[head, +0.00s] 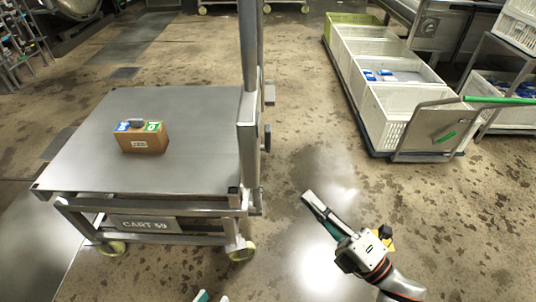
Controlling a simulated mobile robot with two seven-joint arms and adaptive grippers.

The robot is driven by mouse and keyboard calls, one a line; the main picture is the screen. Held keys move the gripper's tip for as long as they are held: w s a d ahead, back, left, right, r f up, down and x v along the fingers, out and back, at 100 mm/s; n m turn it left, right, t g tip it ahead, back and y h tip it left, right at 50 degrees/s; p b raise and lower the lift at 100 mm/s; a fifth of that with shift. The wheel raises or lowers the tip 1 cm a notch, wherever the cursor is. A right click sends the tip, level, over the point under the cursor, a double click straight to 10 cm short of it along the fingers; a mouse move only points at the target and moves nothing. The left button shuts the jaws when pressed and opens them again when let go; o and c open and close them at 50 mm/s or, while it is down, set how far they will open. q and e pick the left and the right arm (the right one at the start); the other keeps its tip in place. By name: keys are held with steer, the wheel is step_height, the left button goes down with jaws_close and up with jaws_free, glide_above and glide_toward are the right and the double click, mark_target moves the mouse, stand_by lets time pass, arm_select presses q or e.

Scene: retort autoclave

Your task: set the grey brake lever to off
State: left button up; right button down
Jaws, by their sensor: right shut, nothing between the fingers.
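A small brown box (145,140) sits on the steel top of the cart marked CART 59 (185,110). On top of the box is a small grey lever (136,122), between a blue label on the left and a green label on the right. Its exact setting is too small to tell. My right gripper (308,197) is shut and empty, over the floor to the right of the cart and well apart from the box. Only the tips of my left gripper (204,297) show at the bottom edge, in front of the cart.
A tall steel post (249,60) rises from the cart's right side, between the box and my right gripper. A long trolley of white crates (390,118) stands at the right, with a steel rack (490,60) beyond it. The wet floor between cart and trolley is clear.

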steer(key=a+n+g+y, duration=0.1)
steer(key=n+y, duration=0.1)
arm_select(q)
steer(key=shift+s+a+f+m+g+y+b, duration=0.3)
steer(key=shift+s+a+f+m+b, duration=0.1)
steer(key=shift+s+a+f+m, duration=0.3)
steer(key=shift+s+a+f+m+g+y+b, duration=0.2)
steer(key=shift+s+a+f+m+g+b, duration=0.15)
steer(key=shift+s+a+f+m, duration=0.4)
arm_select(e)
glide_toward(268, 140)
steer(key=s+x, duration=0.1)
steer(key=x, duration=0.5)
steer(key=shift+w+a+n, duration=0.3)
steer(key=shift+a+n, duration=0.1)
steer(key=shift+a, duration=0.25)
arm_select(q)
steer(key=shift+w+n, duration=0.25)
steer(key=shift+n, duration=0.1)
arm_select(e)
steer(key=shift+r, duration=0.2)
